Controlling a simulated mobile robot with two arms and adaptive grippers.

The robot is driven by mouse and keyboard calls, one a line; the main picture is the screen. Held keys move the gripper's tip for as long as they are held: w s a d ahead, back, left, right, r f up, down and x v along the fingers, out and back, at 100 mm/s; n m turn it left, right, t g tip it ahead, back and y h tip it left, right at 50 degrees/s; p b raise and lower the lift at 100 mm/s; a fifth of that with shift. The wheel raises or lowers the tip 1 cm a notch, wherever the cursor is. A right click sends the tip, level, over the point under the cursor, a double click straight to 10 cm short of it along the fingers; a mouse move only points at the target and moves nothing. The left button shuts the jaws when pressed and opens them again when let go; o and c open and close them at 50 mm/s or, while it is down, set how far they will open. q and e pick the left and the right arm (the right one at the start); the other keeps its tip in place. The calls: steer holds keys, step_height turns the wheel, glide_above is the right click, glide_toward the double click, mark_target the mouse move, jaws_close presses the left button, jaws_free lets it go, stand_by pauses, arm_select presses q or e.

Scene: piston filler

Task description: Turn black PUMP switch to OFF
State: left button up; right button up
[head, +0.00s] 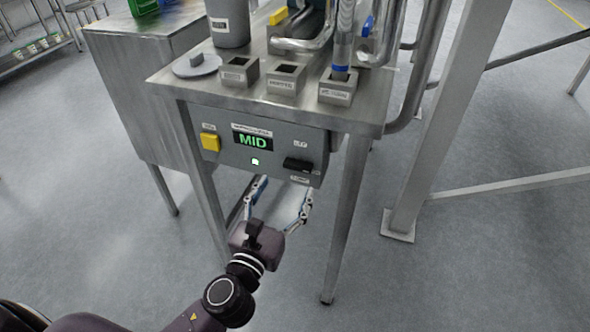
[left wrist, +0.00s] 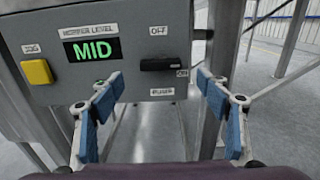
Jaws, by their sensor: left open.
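The black PUMP switch (head: 298,164) sits at the right of the grey control panel (head: 228,155). In the left wrist view the switch (left wrist: 160,64) lies level. Its right end is beside the ON label (left wrist: 182,72); the OFF label (left wrist: 158,30) is above and the PUMP label (left wrist: 160,91) below. My left gripper (head: 283,187) is open and empty, just below and in front of the panel. In the left wrist view the fingers (left wrist: 160,82) stand either side of the switch, slightly below it, not touching it. My right gripper is not in view.
The panel also has a yellow JOG button (head: 210,142) and a HOPPER LEVEL display (head: 253,141) reading MID in green. It hangs under a steel table (head: 200,92) holding labelled blocks and pipes. Table legs (head: 345,220) stand close by; a steel post (head: 425,140) is at right.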

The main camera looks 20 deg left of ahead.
mark_target(296, 169)
arm_select(q)
steer(key=w, duration=0.6)
steer(key=shift+d+p, duration=0.15)
steer(key=shift+p, duration=0.25)
steer(key=shift+w, duration=0.6)
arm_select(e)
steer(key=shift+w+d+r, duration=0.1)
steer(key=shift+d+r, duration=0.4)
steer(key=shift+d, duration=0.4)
arm_select(q)
steer(key=shift+c, duration=0.7)
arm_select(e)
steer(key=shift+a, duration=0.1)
arm_select(q)
steer(key=c, duration=1)
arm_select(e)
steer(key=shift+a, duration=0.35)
